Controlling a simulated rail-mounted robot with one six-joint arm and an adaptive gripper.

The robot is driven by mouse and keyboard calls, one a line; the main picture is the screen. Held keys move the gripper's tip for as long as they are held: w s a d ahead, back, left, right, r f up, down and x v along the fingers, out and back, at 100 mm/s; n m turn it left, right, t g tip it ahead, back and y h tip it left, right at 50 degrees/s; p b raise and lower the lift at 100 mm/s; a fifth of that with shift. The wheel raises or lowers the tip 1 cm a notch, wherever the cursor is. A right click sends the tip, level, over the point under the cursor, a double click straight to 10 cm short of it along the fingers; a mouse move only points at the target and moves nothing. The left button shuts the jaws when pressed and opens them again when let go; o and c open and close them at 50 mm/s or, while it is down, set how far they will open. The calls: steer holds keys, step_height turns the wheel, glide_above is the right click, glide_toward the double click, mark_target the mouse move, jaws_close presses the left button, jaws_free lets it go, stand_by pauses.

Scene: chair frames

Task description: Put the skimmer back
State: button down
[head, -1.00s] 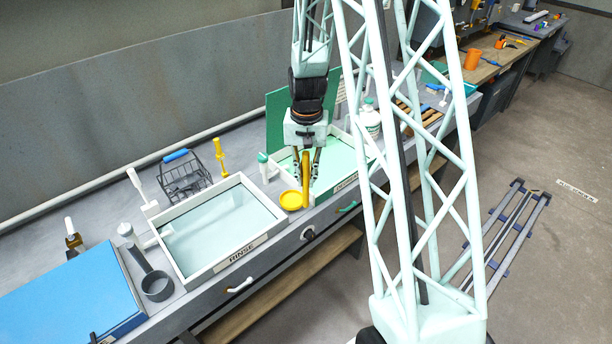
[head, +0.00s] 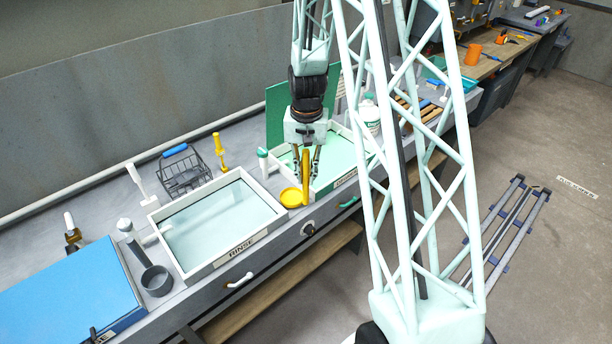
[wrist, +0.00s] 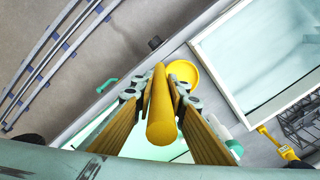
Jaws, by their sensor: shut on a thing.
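My gripper (head: 305,163) is shut on the upright yellow handle of the skimmer (head: 305,178). In the wrist view the handle (wrist: 162,110) lies between the two fingers (wrist: 160,112), with the round yellow dish (wrist: 183,72) beyond it. In the head view the dish (head: 291,198) is near the front left corner of the green tray (head: 330,172), by the gap beside the rinse tray (head: 190,268). I cannot tell whether the dish touches a rim or the bench.
A yellow clamp-like stand (head: 220,152) and a wire basket (head: 183,172) stand behind the rinse tray. A green board (head: 283,112) rises behind the green tray. A white bottle (head: 369,118) is to its right.

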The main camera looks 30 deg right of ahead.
steer(key=shift+f+b, duration=0.4)
steer(key=shift+f, duration=0.1)
stand_by(0.3)
steer(key=c, duration=2.5)
jaws_free()
steer(key=shift+r, duration=0.2)
steer(key=shift+r, duration=5.85)
